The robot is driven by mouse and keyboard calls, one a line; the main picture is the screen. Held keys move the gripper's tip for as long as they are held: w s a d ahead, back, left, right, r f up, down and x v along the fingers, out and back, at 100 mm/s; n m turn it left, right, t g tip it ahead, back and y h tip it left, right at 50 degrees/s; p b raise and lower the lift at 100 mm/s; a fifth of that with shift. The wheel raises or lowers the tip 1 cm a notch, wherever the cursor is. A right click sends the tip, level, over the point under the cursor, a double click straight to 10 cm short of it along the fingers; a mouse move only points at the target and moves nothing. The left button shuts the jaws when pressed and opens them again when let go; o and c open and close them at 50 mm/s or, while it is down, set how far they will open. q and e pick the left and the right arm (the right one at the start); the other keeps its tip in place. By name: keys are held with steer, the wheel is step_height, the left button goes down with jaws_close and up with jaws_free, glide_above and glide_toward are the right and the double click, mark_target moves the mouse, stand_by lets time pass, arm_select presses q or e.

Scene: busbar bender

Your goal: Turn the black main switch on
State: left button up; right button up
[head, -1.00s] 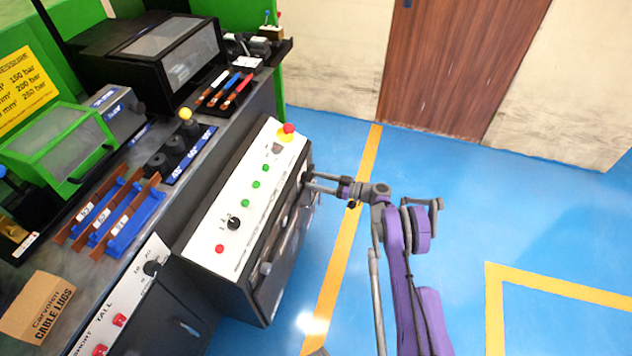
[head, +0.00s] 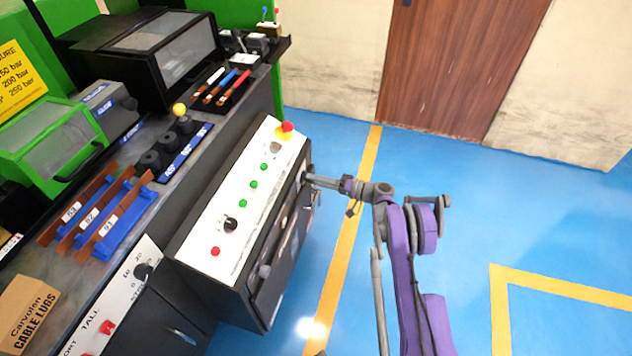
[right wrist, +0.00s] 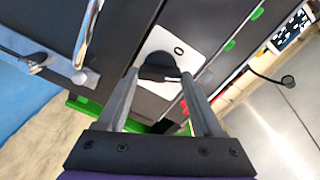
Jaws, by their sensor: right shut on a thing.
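The black main switch (right wrist: 158,66) is a round black knob on a pale plate (right wrist: 188,38) in the right wrist view. In the head view the plate sits on the side face of the control cabinet and the knob is mostly hidden by my gripper. My right gripper (head: 307,179) reaches that face from the right. In the right wrist view its two fingers (right wrist: 159,76) stand on either side of the knob, shut on it. I cannot read the switch's on or off position. My left gripper is not in view.
The cabinet's white top panel (head: 203,240) carries a yellow-and-red emergency button (head: 286,130), several green buttons and a small black knob (head: 230,224). A metal handle (head: 264,272) is on the cabinet's side. Blue floor (head: 420,165) right of the cabinet is free.

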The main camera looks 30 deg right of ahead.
steer(key=m, duration=0.5)
steer(key=shift+f+b, duration=0.1)
steer(key=shift+b, duration=0.3)
steer(key=shift+m, duration=0.3)
steer(key=o, duration=1.4)
steer(key=shift+c, duration=0.2)
steer(key=shift+s, duration=0.1)
steer(key=p+v, duration=0.1)
steer(key=v, duration=0.9)
steer(key=shift+s+d+p, duration=0.2)
steer(key=shift+s+p, duration=0.1)
steer(key=shift+p, duration=0.1)
